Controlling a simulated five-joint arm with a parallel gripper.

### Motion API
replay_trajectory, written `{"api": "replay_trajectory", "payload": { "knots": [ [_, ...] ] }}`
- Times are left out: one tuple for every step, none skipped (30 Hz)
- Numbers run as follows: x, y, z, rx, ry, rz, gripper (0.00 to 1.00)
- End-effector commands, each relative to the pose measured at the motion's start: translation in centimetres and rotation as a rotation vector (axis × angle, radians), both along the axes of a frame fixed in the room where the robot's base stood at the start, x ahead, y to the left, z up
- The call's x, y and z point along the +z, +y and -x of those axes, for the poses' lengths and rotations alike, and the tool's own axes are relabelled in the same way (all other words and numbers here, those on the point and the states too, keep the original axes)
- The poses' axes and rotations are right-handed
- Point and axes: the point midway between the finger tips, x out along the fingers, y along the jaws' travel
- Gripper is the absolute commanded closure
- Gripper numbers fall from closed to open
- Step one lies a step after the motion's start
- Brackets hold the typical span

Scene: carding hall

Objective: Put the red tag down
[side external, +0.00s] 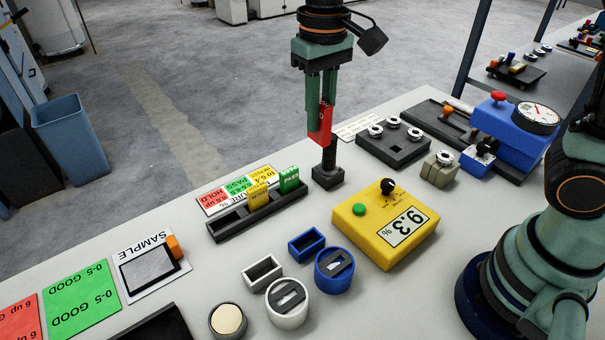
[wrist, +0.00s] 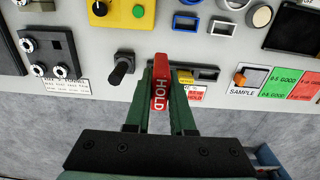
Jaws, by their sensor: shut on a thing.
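My gripper (side external: 320,138) is shut on the red tag (side external: 325,122), which hangs upright between the fingers, above bench height. In the wrist view the tag (wrist: 160,92) shows the word HOLD between the green fingers. The black tag rack (side external: 232,226) stands on the bench, left of my gripper in the side view. A yellow tag (side external: 258,196) and a green PASS tag (side external: 289,179) stand in it; its left part looks empty. In the wrist view the rack (wrist: 208,74) lies just right of the held tag, partly hidden by it.
A black post on a square base (side external: 328,178) stands close below the tag. A yellow meter (side external: 362,247) reading 9.3 %, blue and white cups, and a black block with knobs (side external: 393,150) are nearby. A printed label card (side external: 213,198) lies behind the rack.

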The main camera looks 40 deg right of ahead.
Motion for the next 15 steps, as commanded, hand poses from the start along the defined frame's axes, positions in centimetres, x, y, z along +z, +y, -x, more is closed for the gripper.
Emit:
{"api": "replay_trajectory", "payload": {
  "knots": [
    [0.0, 2.5, 0.7, 0.014, 0.000, 0.000, 1.00],
    [0.0, 3.7, 1.1, 0.014, 0.000, 0.000, 1.00],
    [0.0, 5.4, 1.7, 0.014, 0.000, 0.000, 1.00],
    [0.0, 6.7, 2.2, 0.014, 0.000, 0.000, 1.00],
    [0.0, 7.9, 2.8, 0.014, -0.001, 0.000, 1.00],
    [0.0, 9.5, 3.6, 0.014, 0.000, 0.000, 1.00],
    [0.0, 10.7, 4.3, 0.015, 0.000, 0.000, 1.00],
    [0.0, 11.9, 5.0, 0.015, 0.000, 0.000, 1.00],
    [0.0, 13.4, 6.0, 0.014, 0.000, 0.000, 1.00],
    [0.0, 14.4, 6.8, 0.013, 0.000, 0.000, 1.00],
    [0.0, 15.5, 7.6, 0.013, 0.000, 0.000, 1.00],
    [0.0, 16.7, 8.6, 0.013, 0.000, 0.000, 1.00],
    [0.0, 17.6, 9.4, 0.012, 0.000, 0.000, 1.00],
    [0.0, 18.4, 10.2, 0.011, 0.000, 0.000, 1.00],
    [0.0, 19.3, 11.1, 0.010, 0.000, 0.000, 1.00]
  ]
}}
